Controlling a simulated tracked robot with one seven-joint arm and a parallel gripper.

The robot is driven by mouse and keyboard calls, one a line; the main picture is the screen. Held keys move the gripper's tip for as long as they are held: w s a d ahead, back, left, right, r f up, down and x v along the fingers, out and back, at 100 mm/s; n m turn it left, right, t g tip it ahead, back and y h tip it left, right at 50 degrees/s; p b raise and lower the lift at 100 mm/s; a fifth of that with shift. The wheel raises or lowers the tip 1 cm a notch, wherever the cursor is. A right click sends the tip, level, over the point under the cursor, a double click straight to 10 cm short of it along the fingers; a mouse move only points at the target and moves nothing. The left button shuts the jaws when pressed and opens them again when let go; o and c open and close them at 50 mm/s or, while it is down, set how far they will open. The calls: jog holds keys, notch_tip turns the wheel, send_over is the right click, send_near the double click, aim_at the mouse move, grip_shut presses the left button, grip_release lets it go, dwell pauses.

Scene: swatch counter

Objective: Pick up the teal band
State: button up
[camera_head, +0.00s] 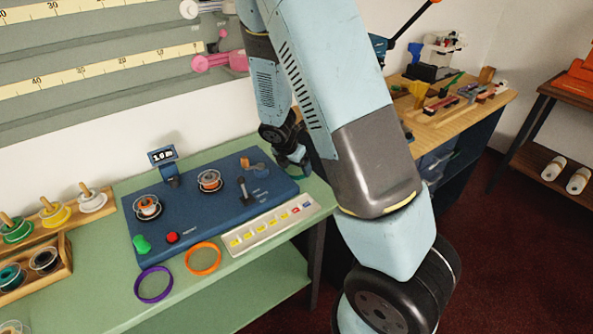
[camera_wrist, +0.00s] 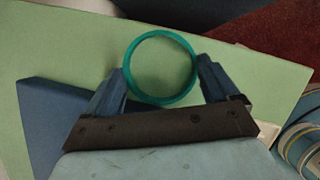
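The teal band (camera_wrist: 160,98) is a thin ring and shows in the wrist view against the green counter top. My gripper (camera_wrist: 162,70) has one dark blue finger on each side of it. The fingers are spread to about the band's width and reach close to its outer edges. I cannot tell whether they press on it, or whether it lies on the counter or hangs just above. In the head view my gripper (camera_head: 293,163) is low at the counter's far right end, beside the blue panel. My arm mostly hides the band there.
A blue panel (camera_head: 215,222) with spools and knobs lies on the green counter (camera_head: 110,270). A purple band (camera_head: 153,299) and an orange band (camera_head: 187,262) lie in front of it. A labelled strip (camera_head: 262,233) is close by. A cluttered wooden bench (camera_head: 440,125) stands at right.

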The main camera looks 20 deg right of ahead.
jog(key=shift+c, duration=1.4)
